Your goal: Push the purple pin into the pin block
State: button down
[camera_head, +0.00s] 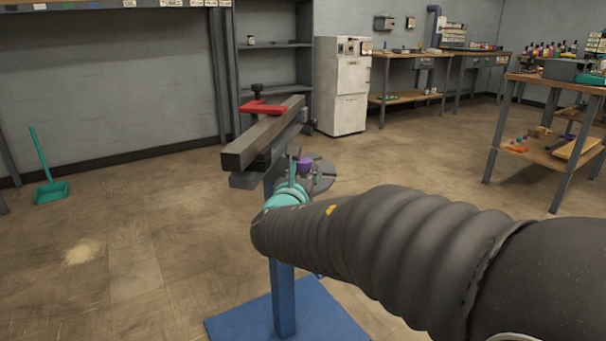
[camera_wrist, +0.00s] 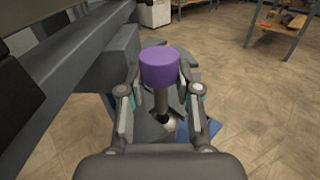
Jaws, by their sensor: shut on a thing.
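The purple pin (camera_wrist: 160,66) has a purple cylindrical head on a grey shank and stands between my fingers in the wrist view. My gripper (camera_wrist: 160,95) is shut on it, with the head above the fingertips. The head of the pin also shows in the head view (camera_head: 305,163), beside the grey bar on the stand. My gripper (camera_head: 299,178) there is partly hidden behind my own arm. A grey block (camera_wrist: 119,59) beside the pin in the wrist view may be the pin block; I cannot tell. The shank's lower end is not clear.
A dark grey bar (camera_head: 262,138) with a red clamp (camera_head: 264,107) lies on a blue stand (camera_head: 283,300), close to my gripper's left. A workbench (camera_head: 551,83) stands at right.

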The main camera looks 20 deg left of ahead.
jog(key=shift+f+b, duration=1.1)
jog(key=shift+f, duration=0.05)
jog(key=shift+f, duration=0.7)
dwell(0.3)
jog(key=shift+r, duration=0.15)
jog(key=shift+r+p, duration=1)
jog(key=shift+r, duration=0.35)
jog(key=shift+b, duration=0.65)
dwell(1.3)
jog(key=shift+f+b, duration=0.35)
jog(key=shift+f, duration=1.15)
jog(key=c, duration=0.7)
grip_release()
jog(key=shift+f, duration=0.1)
